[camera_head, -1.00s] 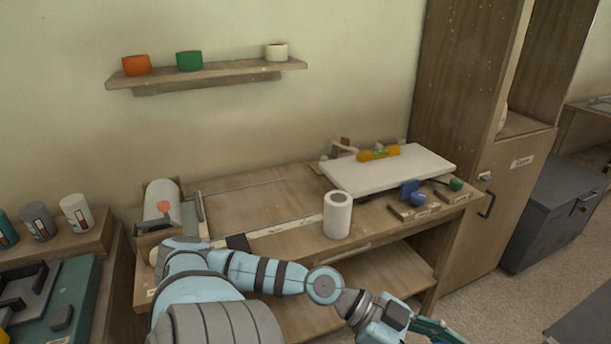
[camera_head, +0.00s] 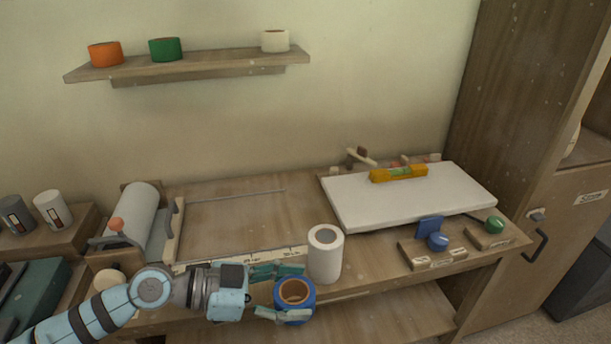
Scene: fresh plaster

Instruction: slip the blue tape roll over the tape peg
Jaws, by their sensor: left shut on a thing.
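The blue tape roll (camera_head: 311,299), with a brown core, is held by my left gripper (camera_head: 298,293) at the front edge of the workbench. The left gripper is shut on it, one finger on the far side and one on the near side. The roll's open core faces up toward the camera. It is just in front of a white hollow roll (camera_head: 325,256) standing upright on the bench. I cannot make out for sure which thing is the tape peg. My right gripper is out of view.
The workbench (camera_head: 235,215) carries a white board (camera_head: 410,202) with an orange level (camera_head: 398,174) on it. Small blocks with blue and green knobs (camera_head: 437,241) sit at the right front. A wall shelf (camera_head: 200,66) holds orange, green and white rolls. A tall cabinet stands right.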

